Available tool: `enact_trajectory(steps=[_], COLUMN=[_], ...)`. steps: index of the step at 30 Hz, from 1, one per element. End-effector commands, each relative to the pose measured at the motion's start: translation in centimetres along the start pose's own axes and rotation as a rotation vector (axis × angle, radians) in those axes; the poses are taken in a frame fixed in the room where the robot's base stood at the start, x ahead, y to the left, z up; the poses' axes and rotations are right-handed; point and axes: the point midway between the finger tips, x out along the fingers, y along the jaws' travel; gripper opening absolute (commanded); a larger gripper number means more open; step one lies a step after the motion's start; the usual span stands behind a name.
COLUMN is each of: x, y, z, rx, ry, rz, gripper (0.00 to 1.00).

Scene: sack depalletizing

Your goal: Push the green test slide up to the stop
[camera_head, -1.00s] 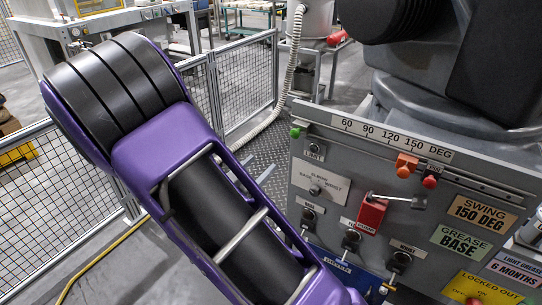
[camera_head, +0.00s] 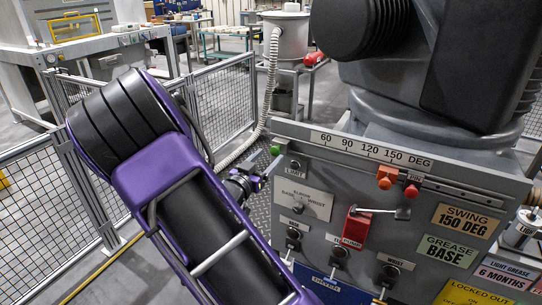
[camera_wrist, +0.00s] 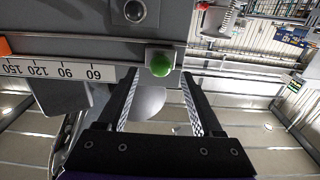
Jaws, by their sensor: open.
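The green test slide (camera_head: 275,150) is a small green knob at the left end of the rail under the degree scale, left of the 60 mark. It also shows in the wrist view (camera_wrist: 160,64), centred between my fingertips or just beyond them; contact cannot be told. My gripper (camera_wrist: 158,76) is open with nothing held. In the head view, my gripper (camera_head: 260,180) is small and partly hidden by my arm, just below and left of the green knob. An orange block (camera_head: 385,179) and a red knob (camera_head: 412,191) marked PIN sit further right. Which is the stop is unclear.
The grey panel (camera_head: 330,232) carries key switches, a red pump lockout (camera_head: 356,228) and several labels. The large grey machine body (camera_head: 430,115) rises behind it. Mesh fencing (camera_head: 222,105) and a ribbed hose (camera_head: 262,110) stand behind my arm.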

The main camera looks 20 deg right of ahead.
Motion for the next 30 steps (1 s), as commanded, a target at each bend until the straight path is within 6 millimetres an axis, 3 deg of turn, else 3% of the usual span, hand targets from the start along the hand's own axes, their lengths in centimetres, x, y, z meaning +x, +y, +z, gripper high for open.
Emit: enact_trajectory(steps=[6, 16, 27, 30], x=[2.2, 2.6, 2.6, 2.6], y=[0.0, 0.0, 0.0, -0.1], z=[0.0, 0.0, 0.0, 0.0], rx=[0.0, 0.0, 0.0, 0.0], ry=[0.0, 0.0, 0.0, 0.0], rz=[0.0, -0.001, -0.001, -0.001], gripper=[0.67, 0.67, 0.02, 0.0])
